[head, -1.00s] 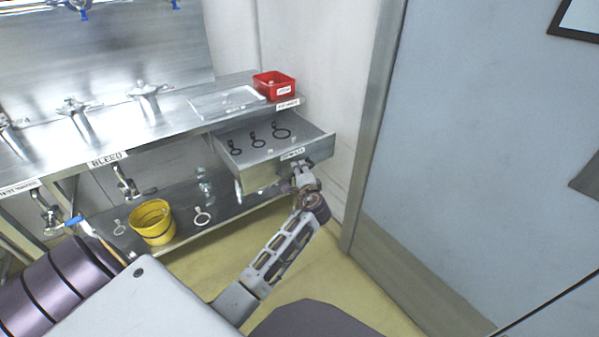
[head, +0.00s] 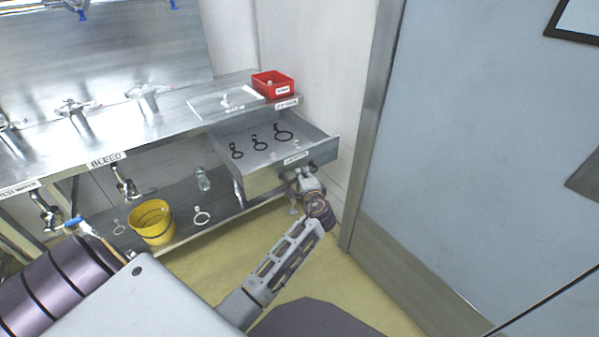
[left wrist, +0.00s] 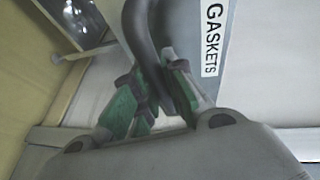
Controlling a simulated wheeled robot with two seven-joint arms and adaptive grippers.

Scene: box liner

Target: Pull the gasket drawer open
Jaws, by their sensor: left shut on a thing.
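The gasket drawer (head: 262,178) is a metal drawer under the right end of the steel bench, pulled out with its inside showing. Several black ring-shaped gaskets (head: 259,144) lie in it. My left gripper (head: 302,180) is at the drawer's front, below its label. In the left wrist view, its green-padded fingers (left wrist: 150,98) are shut around the dark curved drawer handle (left wrist: 143,38), beside the label reading GASKETS (left wrist: 214,38). The fingertips are partly hidden behind the handle. My right gripper is not in view.
A red bin (head: 273,85) and a clear tray (head: 226,101) stand on the bench (head: 160,118). A yellow bucket (head: 152,222) and a pale ring (head: 202,217) are on the lower shelf. A wall and grey door (head: 480,150) stand to the right. Floor in front is clear.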

